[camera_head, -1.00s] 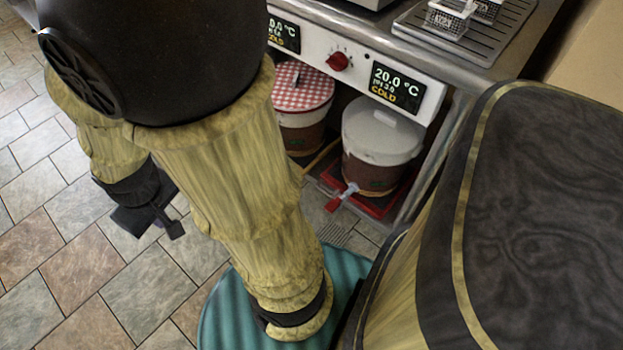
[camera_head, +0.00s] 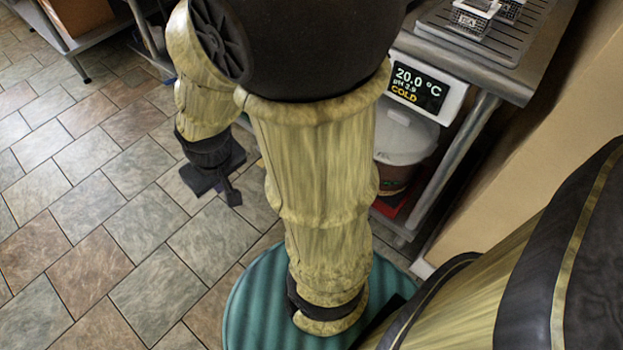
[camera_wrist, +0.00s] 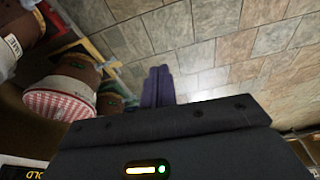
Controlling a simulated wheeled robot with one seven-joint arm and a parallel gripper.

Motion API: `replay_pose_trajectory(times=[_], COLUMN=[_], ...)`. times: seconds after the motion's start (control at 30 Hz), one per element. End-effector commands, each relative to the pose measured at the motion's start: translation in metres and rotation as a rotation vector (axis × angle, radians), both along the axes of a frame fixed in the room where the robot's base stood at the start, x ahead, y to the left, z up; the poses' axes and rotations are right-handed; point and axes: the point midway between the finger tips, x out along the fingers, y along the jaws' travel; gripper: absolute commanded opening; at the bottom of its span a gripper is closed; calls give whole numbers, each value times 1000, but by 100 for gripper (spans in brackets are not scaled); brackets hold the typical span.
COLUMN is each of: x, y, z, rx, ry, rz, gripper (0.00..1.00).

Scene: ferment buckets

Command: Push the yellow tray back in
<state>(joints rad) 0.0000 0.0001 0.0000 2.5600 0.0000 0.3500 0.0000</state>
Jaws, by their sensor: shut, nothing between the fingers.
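In the wrist view, a thin yellow edge (camera_wrist: 66,47) shows on the floor side of the buckets at upper left. It looks like part of the yellow tray, but most of it is hidden by buckets. In the head view the yellow tray is not visible; my arm covers that part of the bench. My gripper (camera_wrist: 158,88) has its purple fingers together, with nothing between them, over floor tiles to the right of the buckets. In the head view my gripper (camera_head: 234,196) hangs low over the tiles, left of the bench and apart from it.
A bucket with a red-checked lid (camera_wrist: 62,104) stands left of my gripper in the wrist view. A pale-lidded bucket (camera_head: 405,140) sits above a red tray (camera_head: 388,205) under the bench, near a metal leg (camera_head: 452,160). Open tiled floor (camera_head: 120,220) lies left.

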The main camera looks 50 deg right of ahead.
Motion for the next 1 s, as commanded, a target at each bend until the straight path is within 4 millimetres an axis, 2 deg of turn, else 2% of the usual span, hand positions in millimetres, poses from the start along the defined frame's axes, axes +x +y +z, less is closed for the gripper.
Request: replay_pose_trajectory(times=[0.27, 0.37, 0.47, 0.77, 1.0], x=[1, 4, 10, 32, 43], y=[0, -1, -3, -21, -44], z=[-2, -9, -25, -104, -173], rx=[-2, -10, -31, -162, -307], ry=[5, 30, 81, 332, 537], rz=[3, 16, 44, 194, 325], gripper=[0, 0, 0, 0, 0])
